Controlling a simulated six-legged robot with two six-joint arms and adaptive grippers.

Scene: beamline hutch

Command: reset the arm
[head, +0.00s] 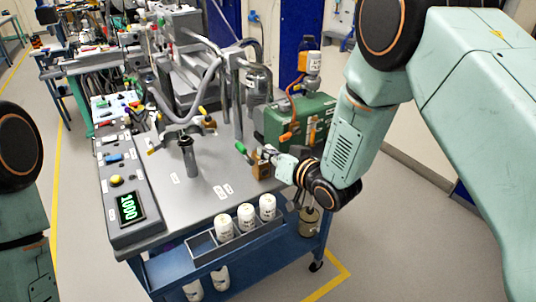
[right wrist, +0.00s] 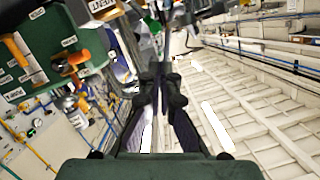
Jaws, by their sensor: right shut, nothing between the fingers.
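My right arm (head: 348,140) comes in from the right and reaches over the cart's right side. Its gripper (head: 266,152) points left, close to the green handle and the small brown block on the cart top. In the right wrist view the two dark fingers (right wrist: 160,82) come together with nothing between them. Of my left arm, only links (head: 18,150) show at the left edge; its gripper is out of view.
The grey cart top (head: 200,205) carries a panel with a green display (head: 131,207), an upright dark cylinder (head: 189,157) and a green box (head: 290,120). White bottles (head: 246,216) stand in a front tray. Open floor (head: 400,230) lies right of the cart.

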